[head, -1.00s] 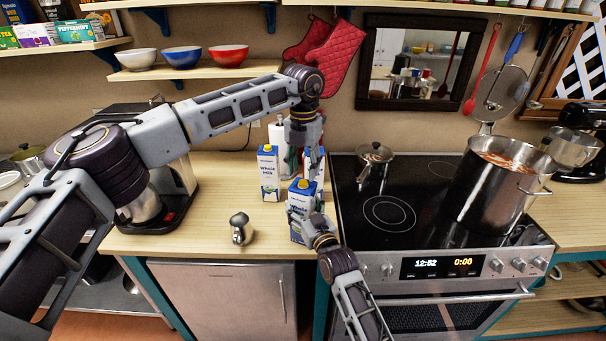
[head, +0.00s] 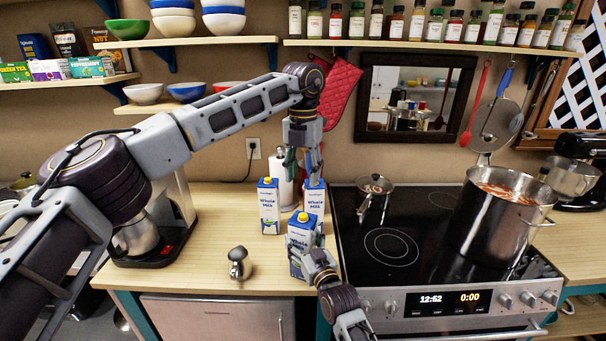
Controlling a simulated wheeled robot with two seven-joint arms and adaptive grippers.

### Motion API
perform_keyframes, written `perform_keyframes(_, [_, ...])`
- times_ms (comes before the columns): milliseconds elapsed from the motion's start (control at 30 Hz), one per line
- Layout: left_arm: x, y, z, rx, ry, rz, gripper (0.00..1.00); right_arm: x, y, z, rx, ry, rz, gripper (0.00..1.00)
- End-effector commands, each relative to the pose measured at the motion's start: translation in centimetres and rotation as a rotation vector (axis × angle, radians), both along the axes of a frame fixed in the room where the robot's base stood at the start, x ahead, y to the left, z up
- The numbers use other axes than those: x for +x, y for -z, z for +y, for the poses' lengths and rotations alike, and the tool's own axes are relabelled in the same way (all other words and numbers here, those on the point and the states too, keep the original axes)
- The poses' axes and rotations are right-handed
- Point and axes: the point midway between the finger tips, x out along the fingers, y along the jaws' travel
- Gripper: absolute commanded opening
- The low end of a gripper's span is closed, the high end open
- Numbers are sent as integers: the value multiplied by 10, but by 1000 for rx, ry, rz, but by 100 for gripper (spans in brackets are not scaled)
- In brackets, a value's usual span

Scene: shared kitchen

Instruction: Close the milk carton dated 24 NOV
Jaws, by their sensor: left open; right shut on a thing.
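Three blue-and-white milk cartons stand on the counter: a left one (head: 269,208), a back right one (head: 314,203) and a front one (head: 300,240). Yellow caps show on the left and front cartons. The date prints are too small to read, so I cannot tell which is dated 24 NOV. My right gripper (head: 316,257) is shut on the front carton, at its lower right side. My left gripper (head: 303,175) is open, pointing down above and behind the front carton, by the top of the back right carton, which it partly hides.
A paper towel roll (head: 284,180) stands behind the cartons. A small metal item (head: 238,262) lies on the counter at front left. The stove (head: 395,240), with a large pot (head: 497,222) and small pan (head: 376,185), is to the right. A coffee maker (head: 165,225) stands left.

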Motion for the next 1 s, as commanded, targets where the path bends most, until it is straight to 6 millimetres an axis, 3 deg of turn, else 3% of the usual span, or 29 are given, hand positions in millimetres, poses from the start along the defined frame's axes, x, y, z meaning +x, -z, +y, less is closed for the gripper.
perform_keyframes(33, [0,0,0,0,0,0,46,0,0,0,0,0,0,71])
perform_keyframes(200, [0,0,0,0,0,0,46,0,0,0,0,0,0,93])
perform_keyframes(667, [0,0,0,0,0,0,46,-1,0,0,0,0,0,93])
perform_keyframes(1000, [0,0,0,0,0,0,46,-18,1,-8,-1,0,1,93])
